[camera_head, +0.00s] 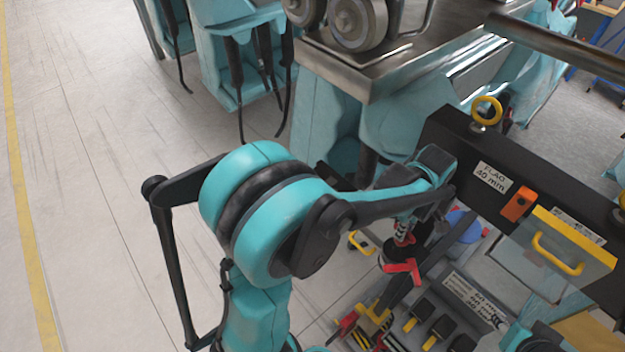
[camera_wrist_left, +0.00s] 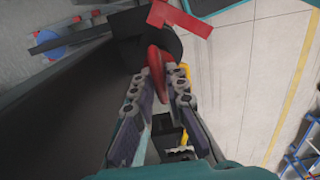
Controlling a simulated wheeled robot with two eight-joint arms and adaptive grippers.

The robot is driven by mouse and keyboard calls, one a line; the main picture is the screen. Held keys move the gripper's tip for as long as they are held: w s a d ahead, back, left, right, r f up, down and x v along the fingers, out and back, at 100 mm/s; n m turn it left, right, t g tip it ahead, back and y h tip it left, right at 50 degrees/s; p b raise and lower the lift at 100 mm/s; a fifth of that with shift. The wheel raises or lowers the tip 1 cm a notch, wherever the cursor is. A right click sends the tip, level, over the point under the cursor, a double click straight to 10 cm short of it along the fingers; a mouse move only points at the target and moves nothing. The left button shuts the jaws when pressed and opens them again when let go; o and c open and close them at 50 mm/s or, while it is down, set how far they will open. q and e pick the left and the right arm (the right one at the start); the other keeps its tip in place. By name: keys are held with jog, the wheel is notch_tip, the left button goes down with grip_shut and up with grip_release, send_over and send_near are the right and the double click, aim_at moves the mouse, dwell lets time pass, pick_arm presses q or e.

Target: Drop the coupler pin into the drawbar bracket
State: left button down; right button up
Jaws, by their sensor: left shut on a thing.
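My left gripper (camera_head: 405,232) reaches down beside the dark bar. In the left wrist view its fingers (camera_wrist_left: 163,85) are shut on a slim red piece (camera_wrist_left: 156,62). I cannot tell whether this is the coupler pin. A dark round part (camera_wrist_left: 173,45) lies just beyond it, beside a red angled handle (camera_wrist_left: 180,15). The red handle also shows below the gripper in the head view (camera_head: 403,268). A yellow ring on a metal stem (camera_head: 487,112) stands at the dark bar. I cannot clearly make out the drawbar bracket. My right gripper is not in view.
The dark bar (camera_head: 461,150) carries a "40 mm" label and an orange block (camera_head: 518,205). A grey panel with a yellow handle (camera_head: 557,250) and several black-and-yellow tools lie at lower right. A metal bench (camera_head: 365,75) stands behind. Open floor (camera_head: 100,150) lies left.

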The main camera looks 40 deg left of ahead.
pick_arm(q)
jog(key=shift+f+b, duration=2)
jog(key=shift+f, duration=0.5)
jog(key=c, duration=1.5)
grip_release()
jog(key=shift+o, duration=0.2)
jog(key=shift+r, duration=0.1)
notch_tip(320, 180, up, 12)
